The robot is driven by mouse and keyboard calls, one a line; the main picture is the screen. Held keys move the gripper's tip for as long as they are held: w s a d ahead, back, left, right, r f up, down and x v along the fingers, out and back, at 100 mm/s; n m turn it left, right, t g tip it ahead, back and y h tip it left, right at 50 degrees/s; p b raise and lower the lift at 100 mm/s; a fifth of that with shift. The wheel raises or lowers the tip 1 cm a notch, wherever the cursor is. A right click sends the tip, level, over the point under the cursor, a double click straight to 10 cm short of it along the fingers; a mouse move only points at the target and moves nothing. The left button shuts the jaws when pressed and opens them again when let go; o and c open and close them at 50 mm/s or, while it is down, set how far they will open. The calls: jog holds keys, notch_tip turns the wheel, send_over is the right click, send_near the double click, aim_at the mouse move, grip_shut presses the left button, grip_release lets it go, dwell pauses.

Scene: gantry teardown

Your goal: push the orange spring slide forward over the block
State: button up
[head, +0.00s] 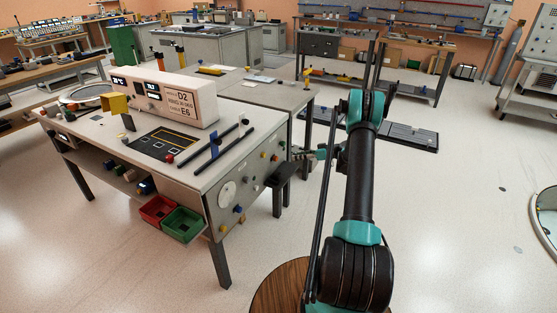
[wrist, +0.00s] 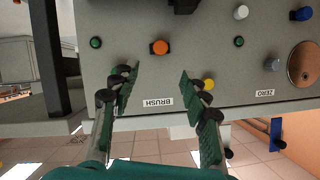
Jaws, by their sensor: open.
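My gripper (wrist: 157,92) is open and empty, with its green finger pads apart in front of a grey panel (wrist: 135,28). The wrist view is upside down. A round orange part (wrist: 159,47) stands out from the panel, beyond and between the fingertips, not touched by them. I cannot tell whether it is the orange spring slide. A dark block (wrist: 186,5) is cut off at the top edge. In the head view my gripper (head: 303,154) is beside the right end of the bench, near a dark block or ledge (head: 283,172). No spring is clearly visible.
The panel carries a yellow knob (wrist: 208,85) by the right finger, green and blue knobs, and a round dial (wrist: 303,64). The bench (head: 205,190) bears two dark rods and a cream instrument box (head: 165,98). Red and green bins (head: 182,224) sit below.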

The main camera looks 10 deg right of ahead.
aim_at(277, 158)
jog(key=x, duration=1.2)
jog(key=shift+w+a, duration=0.1)
jog(key=shift+a, duration=0.1)
grip_shut()
